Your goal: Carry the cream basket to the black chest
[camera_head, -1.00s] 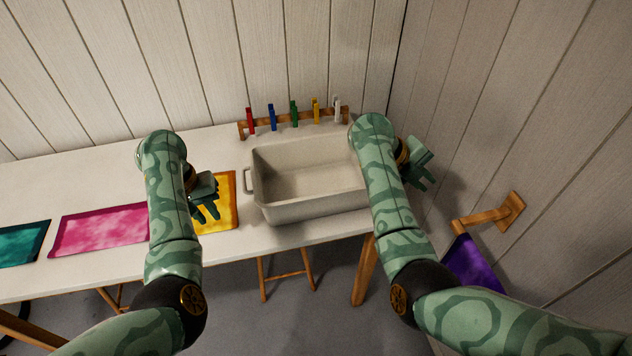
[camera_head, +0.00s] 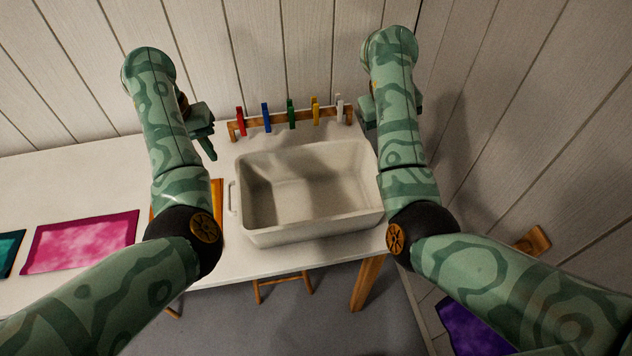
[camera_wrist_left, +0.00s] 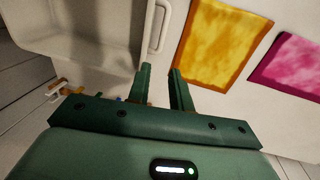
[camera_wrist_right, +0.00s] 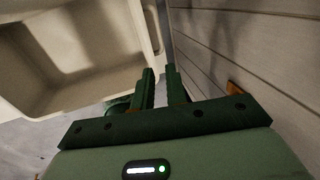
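The cream basket (camera_head: 258,238) is an empty open tub, upright on the white table. Its left handle (camera_head: 232,198) shows in the head view and in the left wrist view (camera_wrist_left: 160,27). My left gripper (camera_head: 207,135) is open and empty, above the table beyond the basket's left end; in the left wrist view its fingertips (camera_wrist_left: 160,68) point toward the handle, apart from it. My right gripper (camera_wrist_right: 160,70) is open and empty near the basket's other handle (camera_wrist_right: 153,27); my arm mostly hides it in the head view. No black chest is visible.
The white table (camera_head: 75,185) carries pink (camera_head: 85,242), teal (camera_head: 8,250) and yellow (camera_wrist_left: 222,42) silks on its left part. A wooden rack (camera_head: 278,121) with coloured pegs stands behind the basket. A plank wall (camera_head: 540,120) is close on the right.

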